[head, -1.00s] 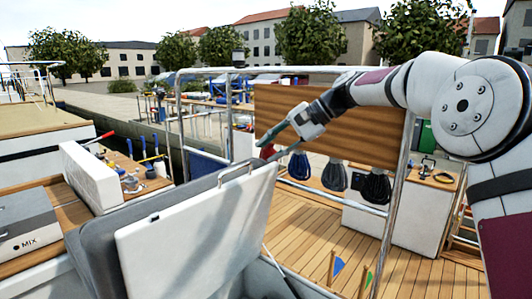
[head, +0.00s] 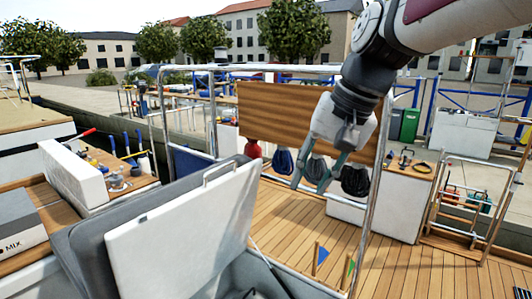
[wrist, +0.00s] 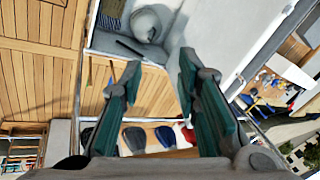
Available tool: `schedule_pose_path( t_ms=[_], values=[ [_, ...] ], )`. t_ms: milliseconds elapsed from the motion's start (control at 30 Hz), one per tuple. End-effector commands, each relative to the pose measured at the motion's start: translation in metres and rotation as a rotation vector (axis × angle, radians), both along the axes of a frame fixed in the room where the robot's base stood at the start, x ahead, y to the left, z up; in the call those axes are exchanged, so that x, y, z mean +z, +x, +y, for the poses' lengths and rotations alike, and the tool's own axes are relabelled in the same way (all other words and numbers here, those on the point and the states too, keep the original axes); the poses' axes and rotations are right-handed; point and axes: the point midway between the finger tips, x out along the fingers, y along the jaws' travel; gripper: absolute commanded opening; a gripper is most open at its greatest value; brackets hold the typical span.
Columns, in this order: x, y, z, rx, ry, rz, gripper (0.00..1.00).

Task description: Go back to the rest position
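My gripper (head: 311,186) hangs below my arm in the head view, fingers pointing down, in front of the wooden board with hanging coils. In the wrist view my gripper (wrist: 160,72) has its two green-padded fingers wide apart with nothing between them. A white raised lid (head: 185,235) with a handle stands to the left of my gripper, apart from it. The compartment under the lid shows only in part.
Dark coils (head: 355,181) and a red one (head: 252,149) hang from the wooden board (head: 275,115) behind a steel rail (head: 371,190). Plank deck (head: 400,260) lies clear at the lower right. A ladder-like frame (head: 468,208) stands on the right.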

Motion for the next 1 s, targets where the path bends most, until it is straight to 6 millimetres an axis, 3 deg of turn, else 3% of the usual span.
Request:
schedule_pose_path(
  t_ms=[33,300,500,700,1000],
  values=[
    [0.002,-0.024,-0.010,0.007,-0.038,-0.018,0.30],
    [-0.020,-0.132,-0.069,0.061,-0.224,-0.091,0.30],
    [-0.048,-0.194,-0.099,0.108,-0.318,-0.127,0.30],
    [-0.066,-0.221,-0.112,0.136,-0.359,-0.141,0.30],
    [-0.068,-0.224,-0.113,0.140,-0.363,-0.142,0.30]
  ],
)
